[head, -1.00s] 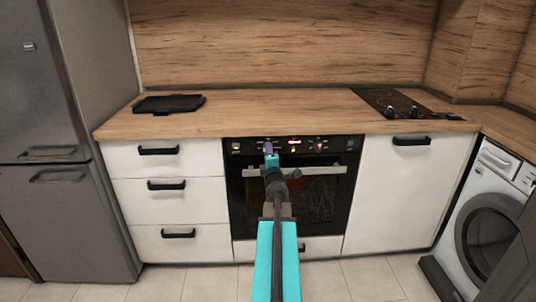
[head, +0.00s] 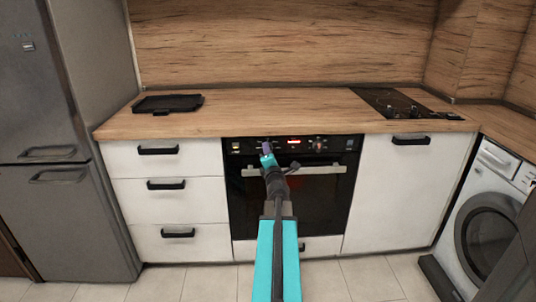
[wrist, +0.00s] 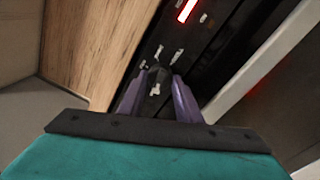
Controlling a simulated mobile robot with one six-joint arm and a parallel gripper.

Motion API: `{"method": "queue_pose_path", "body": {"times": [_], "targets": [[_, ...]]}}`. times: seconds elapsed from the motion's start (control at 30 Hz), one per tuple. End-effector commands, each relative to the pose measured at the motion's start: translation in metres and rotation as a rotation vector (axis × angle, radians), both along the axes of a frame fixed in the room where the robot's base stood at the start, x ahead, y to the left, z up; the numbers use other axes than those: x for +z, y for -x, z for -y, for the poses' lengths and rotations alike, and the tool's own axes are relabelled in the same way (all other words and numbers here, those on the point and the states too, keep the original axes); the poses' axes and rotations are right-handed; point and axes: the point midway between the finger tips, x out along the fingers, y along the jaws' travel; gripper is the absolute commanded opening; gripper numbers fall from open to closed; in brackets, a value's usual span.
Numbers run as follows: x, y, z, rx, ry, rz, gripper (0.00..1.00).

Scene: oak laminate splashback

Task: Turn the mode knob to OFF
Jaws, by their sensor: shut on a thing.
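The oven (head: 308,205) has a black control panel with a lit red display. My gripper (head: 266,147) reaches the panel left of that display and hides the knob there in the head view. In the wrist view, my gripper's purple fingers (wrist: 156,92) are shut on a small dark knob (wrist: 157,75), one finger on each side. Small white marks surround the knob, too small to read. The picture is tilted in the wrist view. The oven window is dark.
Another knob (head: 318,147) sits right of the display. The oven's door handle (head: 325,170) runs just below the panel. The wooden worktop (head: 270,110) above holds a black tray (head: 168,103) at left and a black hob (head: 400,103) at right.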

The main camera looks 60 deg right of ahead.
Motion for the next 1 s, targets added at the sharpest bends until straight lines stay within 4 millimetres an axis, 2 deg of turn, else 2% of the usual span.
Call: {"method": "queue_pose_path", "body": {"times": [0.03, 0.1, 0.13, 0.57, 1.0], "targets": [[0.001, 0.003, 0.003, -0.008, 0.000, 0.000, 0.36], [0.001, 0.002, 0.003, -0.007, -0.001, 0.000, 0.48], [0.001, 0.002, 0.002, -0.006, -0.001, 0.000, 0.50], [0.000, 0.001, -0.003, -0.001, -0.001, 0.000, 0.50], [-0.002, 0.008, -0.029, 0.001, -0.001, 0.001, 0.50]]}}
